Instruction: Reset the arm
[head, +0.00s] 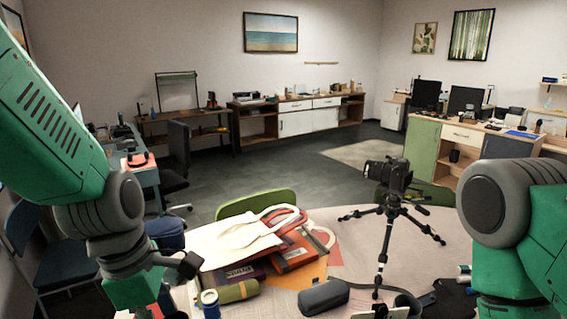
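My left arm comes in from the left and bends down at the table's left side. A dark part at its end, which looks like my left gripper (182,265), is near the bag and the green roll. Its fingers are not clear enough to tell open from shut. My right arm stands at the right edge with its lower part running out of the bottom of the picture. I cannot make out my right gripper. A round table (452,262) lies between the arms. A black camera on a tripod (386,215) stands upright on it, left of my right arm.
A white tote bag (225,245) lies over books and folders (292,256). A green roll (238,291), a blue can (210,304) and a dark grey case (324,296) are in front. A green chair (256,201) stands behind the table. Desks line the far walls.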

